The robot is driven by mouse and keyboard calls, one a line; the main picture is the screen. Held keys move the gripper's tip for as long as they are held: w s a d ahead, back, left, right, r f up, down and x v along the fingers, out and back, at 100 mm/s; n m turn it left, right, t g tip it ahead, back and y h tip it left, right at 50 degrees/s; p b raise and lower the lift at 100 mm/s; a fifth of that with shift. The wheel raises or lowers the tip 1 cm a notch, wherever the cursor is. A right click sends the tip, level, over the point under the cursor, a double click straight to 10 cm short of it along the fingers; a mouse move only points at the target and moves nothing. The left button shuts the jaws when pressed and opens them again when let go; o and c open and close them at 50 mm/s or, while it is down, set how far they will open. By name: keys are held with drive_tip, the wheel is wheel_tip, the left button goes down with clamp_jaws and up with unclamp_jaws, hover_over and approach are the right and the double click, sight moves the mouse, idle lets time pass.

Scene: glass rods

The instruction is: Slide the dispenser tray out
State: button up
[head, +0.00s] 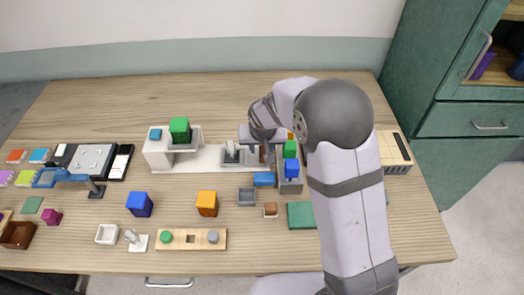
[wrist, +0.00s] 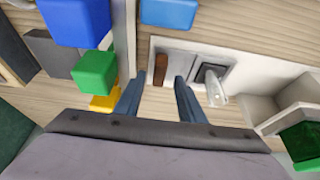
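A white housing (head: 157,155) stands left of centre in the head view, with a green block (head: 180,130) and a small blue block on it. It also shows at the right of the wrist view (wrist: 258,112). A low pale tray (head: 232,164) extends right of it, with a grey upright piece in one compartment. In the wrist view the tray (wrist: 183,60) holds a brown piece (wrist: 161,68) in another compartment. I cannot tell exactly which part is the dispenser tray. My gripper (wrist: 159,97) is open and empty, its fingertips beside the tray's near edge. My arm hides part of the head view.
A grey holder (head: 290,186) with green, blue and yellow blocks stands close to my gripper. A blue block (head: 264,179) and a grey bin (head: 247,197) lie in front. Orange (head: 207,203) and dark blue (head: 139,204) cubes stand further left. The back left tabletop is clear.

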drive_tip(key=v, duration=0.3)
drive_tip(key=shift+s+r+b, duration=0.1)
drive_tip(key=shift+r+b, duration=0.05)
drive_tip(key=shift+b, duration=0.15)
drive_tip(key=d+r+n+p, duration=0.2)
drive_tip(key=d+r+p, duration=0.1)
drive_tip(key=r+p, duration=0.15)
drive_tip(key=shift+h, duration=0.4)
drive_tip(key=s+d+b, duration=0.1)
drive_tip(key=s+d, duration=0.4)
drive_tip(key=shift+s+r+b, duration=0.1)
drive_tip(key=shift+b, duration=0.2)
drive_tip(key=s+d+f+m+g+b, duration=0.1)
drive_tip(key=s+d+f+g, duration=0.1)
drive_tip(key=s, duration=0.8)
drive_tip(key=s+d+f+m+g+b, duration=0.1)
drive_tip(key=s+d+f+g+b, duration=0.1)
drive_tip(key=s, duration=0.8)
drive_tip(key=shift+s+d+f+g+y, duration=0.3)
drive_tip(key=shift+s+d+f+y, duration=0.1)
drive_tip(key=shift+d, duration=0.1)
